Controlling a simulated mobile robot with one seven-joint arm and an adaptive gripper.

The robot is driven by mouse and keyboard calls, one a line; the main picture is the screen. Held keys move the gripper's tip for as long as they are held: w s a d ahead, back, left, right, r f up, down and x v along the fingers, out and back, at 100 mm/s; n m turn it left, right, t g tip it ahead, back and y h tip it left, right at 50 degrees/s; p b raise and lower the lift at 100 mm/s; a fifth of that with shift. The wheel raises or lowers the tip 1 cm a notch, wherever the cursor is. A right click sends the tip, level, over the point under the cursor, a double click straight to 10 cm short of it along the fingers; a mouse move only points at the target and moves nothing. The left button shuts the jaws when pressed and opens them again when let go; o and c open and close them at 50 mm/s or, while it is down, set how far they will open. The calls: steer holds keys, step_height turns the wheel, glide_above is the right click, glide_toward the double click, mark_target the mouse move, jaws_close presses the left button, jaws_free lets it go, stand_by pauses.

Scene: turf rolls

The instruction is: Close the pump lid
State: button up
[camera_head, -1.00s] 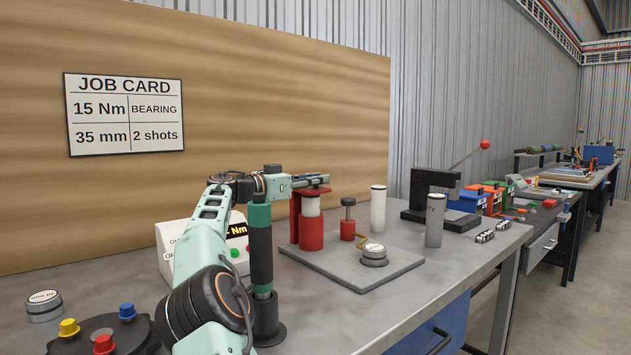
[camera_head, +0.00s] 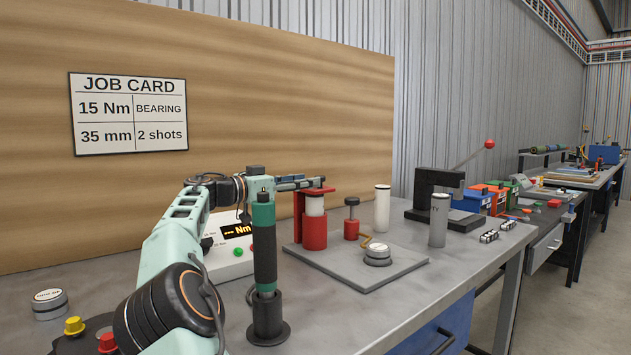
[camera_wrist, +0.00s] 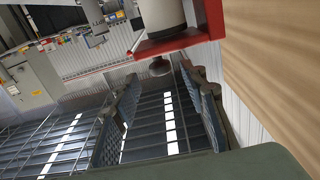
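A red pump-like unit (camera_head: 314,232) stands on the grey plate on the bench, with a pale cylinder (camera_head: 314,206) between its red body and flat red top (camera_head: 318,191). I cannot tell for certain which part is the lid. My gripper (camera_head: 314,183) is at the level of the red top, at its upper edge. In the wrist view, the two fingers of my gripper (camera_wrist: 163,105) are spread apart with nothing held between them. A red bracket (camera_wrist: 180,42) and pale cylinder (camera_wrist: 163,15) are close beyond them. A small round dark part (camera_wrist: 160,67) shows under the bracket.
A green-and-black upright tool (camera_head: 264,245) stands in front of my arm. The grey plate (camera_head: 340,275) also bears a small red plunger piece (camera_head: 351,229) and a round grey button (camera_head: 378,255).

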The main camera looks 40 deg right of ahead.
steer(key=a, duration=0.6)
steer(key=shift+w, duration=0.15)
steer(key=shift+a, duration=0.1)
